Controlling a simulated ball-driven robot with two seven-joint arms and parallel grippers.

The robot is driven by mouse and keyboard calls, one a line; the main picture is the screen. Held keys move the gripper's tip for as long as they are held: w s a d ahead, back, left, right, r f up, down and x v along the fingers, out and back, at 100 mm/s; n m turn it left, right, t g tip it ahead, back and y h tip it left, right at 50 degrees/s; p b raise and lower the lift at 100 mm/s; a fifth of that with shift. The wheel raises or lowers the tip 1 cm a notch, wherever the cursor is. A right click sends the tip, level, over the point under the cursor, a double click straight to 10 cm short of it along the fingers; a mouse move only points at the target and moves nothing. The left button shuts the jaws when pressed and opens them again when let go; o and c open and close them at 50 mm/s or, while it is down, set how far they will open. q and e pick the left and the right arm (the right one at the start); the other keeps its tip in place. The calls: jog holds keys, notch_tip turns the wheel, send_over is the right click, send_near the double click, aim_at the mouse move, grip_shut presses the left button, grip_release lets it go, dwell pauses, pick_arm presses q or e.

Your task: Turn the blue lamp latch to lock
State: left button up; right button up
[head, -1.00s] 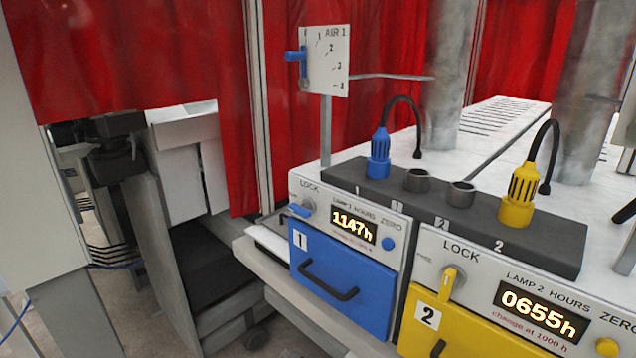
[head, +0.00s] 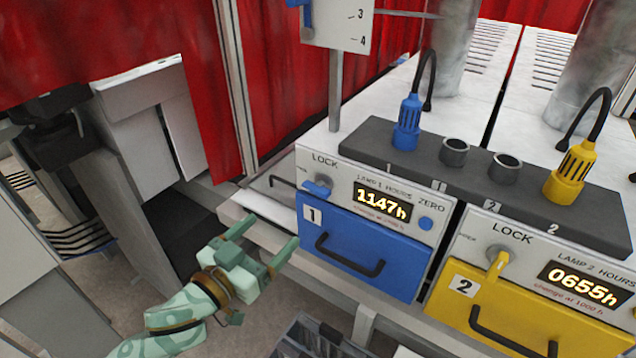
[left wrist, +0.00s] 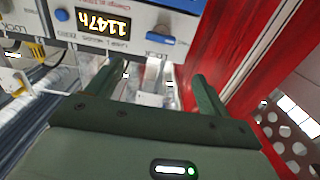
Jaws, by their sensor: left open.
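The blue lamp latch (head: 318,188) is on the white panel of the lamp 1 unit, under the word LOCK. Its handle lies roughly sideways, pointing left. It also shows in the left wrist view (left wrist: 161,38), where the panel appears upside down. The blue drawer (head: 345,247) below it is closed. My left gripper (head: 264,240) is open and empty, below and left of the latch, apart from it. In the left wrist view its two fingers (left wrist: 156,76) are spread with the latch beyond them. My right gripper is not in view.
The yellow latch (head: 497,265) on the lamp 2 unit stands nearly upright above a yellow drawer (head: 500,318). A blue button (head: 426,223) is right of the 1147h display. A grey post with the air dial (head: 345,25) rises behind. A red curtain (head: 130,40) hangs at left.

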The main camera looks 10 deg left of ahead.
aim_at(313, 190)
pick_arm(q)
jog(key=p+x, duration=0.1)
jog(key=x, duration=1.4)
jog(key=shift+r+p, duration=0.1)
jog(key=shift+p, duration=0.3)
jog(key=shift+w+d, duration=0.2)
jog(key=shift+w, duration=0.3)
jog(key=c, duration=1)
